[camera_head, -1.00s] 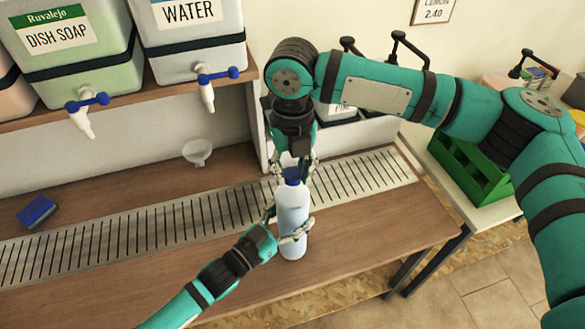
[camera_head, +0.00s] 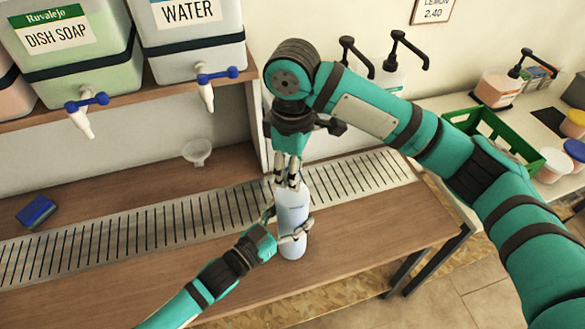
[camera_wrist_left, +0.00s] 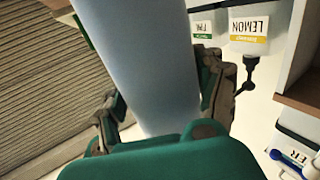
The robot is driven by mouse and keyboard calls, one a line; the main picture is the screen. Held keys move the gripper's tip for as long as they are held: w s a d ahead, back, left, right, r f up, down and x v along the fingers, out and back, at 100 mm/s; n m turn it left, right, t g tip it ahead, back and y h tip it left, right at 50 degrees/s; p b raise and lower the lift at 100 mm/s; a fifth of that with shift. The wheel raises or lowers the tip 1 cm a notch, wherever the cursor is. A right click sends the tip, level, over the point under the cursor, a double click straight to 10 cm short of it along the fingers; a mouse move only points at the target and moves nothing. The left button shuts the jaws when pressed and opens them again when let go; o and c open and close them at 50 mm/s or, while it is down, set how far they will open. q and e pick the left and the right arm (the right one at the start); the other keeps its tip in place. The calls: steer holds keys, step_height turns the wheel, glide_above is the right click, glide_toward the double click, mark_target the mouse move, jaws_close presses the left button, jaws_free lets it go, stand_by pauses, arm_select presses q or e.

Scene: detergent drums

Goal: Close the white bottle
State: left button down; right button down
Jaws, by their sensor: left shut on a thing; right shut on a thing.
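The white bottle (camera_head: 292,212) stands upright at the front edge of the metal grate. My left gripper (camera_head: 284,229) is shut around the bottle's middle from the left. In the left wrist view the bottle (camera_wrist_left: 150,60) fills the space between the fingers of that gripper (camera_wrist_left: 165,100). My right gripper (camera_head: 288,181) points down over the bottle's top, with its fingers shut there. The blue cap and the bottle's neck are hidden behind these fingers, so I cannot tell how the cap sits.
The slotted grate (camera_head: 120,237) runs along the wooden counter. A blue sponge (camera_head: 37,211) and a clear funnel (camera_head: 197,152) lie at the left. Dispenser tanks with blue-handled taps (camera_head: 205,85) hang above. A green crate (camera_head: 510,138) stands on the right-hand table. The counter's front is clear.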

steer(key=m, duration=0.7)
steer(key=shift+m, duration=0.4)
steer(key=m, duration=0.4)
steer(key=shift+m, duration=0.3)
steer(key=m, duration=0.3)
steer(key=c, duration=0.9)
jaws_free()
step_height(320, 180, up, 12)
arm_select(q)
steer(key=shift+c, duration=0.2)
jaws_free()
